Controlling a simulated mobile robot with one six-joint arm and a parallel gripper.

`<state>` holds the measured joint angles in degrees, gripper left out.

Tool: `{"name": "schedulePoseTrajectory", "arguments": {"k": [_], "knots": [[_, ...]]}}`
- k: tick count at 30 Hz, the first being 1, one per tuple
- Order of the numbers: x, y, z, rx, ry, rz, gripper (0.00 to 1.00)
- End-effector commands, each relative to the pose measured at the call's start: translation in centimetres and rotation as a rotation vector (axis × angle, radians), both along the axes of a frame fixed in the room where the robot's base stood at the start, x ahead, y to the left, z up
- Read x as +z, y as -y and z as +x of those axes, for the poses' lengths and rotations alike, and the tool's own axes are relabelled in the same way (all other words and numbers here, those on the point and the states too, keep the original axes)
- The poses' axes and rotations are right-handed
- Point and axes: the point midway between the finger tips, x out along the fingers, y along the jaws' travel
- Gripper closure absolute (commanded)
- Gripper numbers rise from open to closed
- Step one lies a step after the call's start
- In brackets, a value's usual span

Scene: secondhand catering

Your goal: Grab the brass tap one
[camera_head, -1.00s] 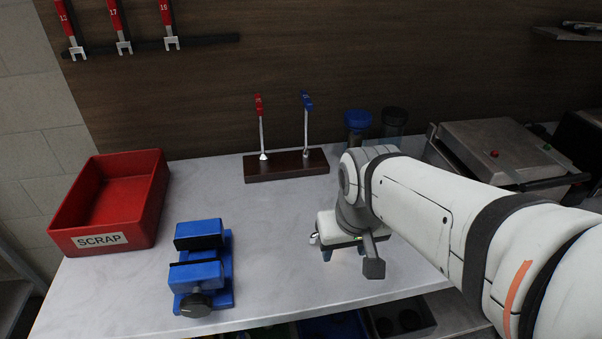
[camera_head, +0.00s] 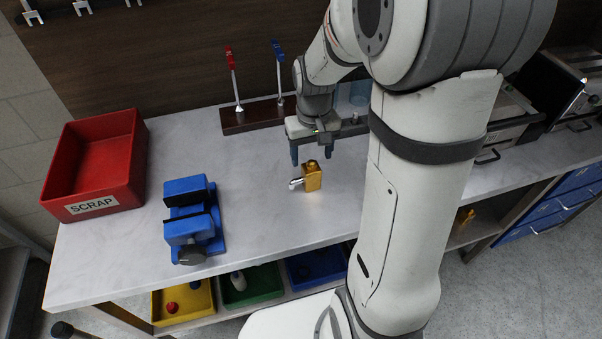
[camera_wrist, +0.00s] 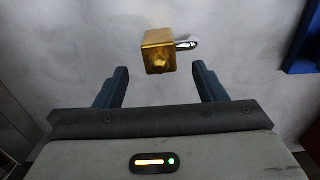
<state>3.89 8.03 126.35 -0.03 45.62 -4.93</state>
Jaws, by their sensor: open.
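The brass tap (camera_head: 313,177) is a small gold block with a silver spout pointing left, standing on the light worktop in the head view. In the wrist view the brass tap (camera_wrist: 158,52) lies just beyond the fingertips, roughly centred between them, with its silver spout to the right. My gripper (camera_head: 313,160) is open above and behind the tap in the head view. Its two blue fingers show apart and empty in the wrist view (camera_wrist: 160,75). I see no contact between fingers and tap.
A blue vise (camera_head: 193,222) and a red SCRAP bin (camera_head: 92,168) stand on the left. A dark wooden stand (camera_head: 250,116) with red and blue handled levers is at the back. Yellow, green and blue bins (camera_head: 240,285) sit on the shelf below. The worktop (camera_head: 265,215) between vise and tap is clear.

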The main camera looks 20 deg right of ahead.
Motion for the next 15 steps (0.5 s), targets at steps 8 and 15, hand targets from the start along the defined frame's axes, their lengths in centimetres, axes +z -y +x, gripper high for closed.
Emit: {"name": "schedulePoseTrajectory", "arguments": {"k": [8, 15], "knots": [[-3.8, 0.0, -0.2, -0.001, -0.004, 0.001, 0.36], [-4.3, 0.1, -0.1, -0.001, 0.0, 0.0, 0.36]]}}
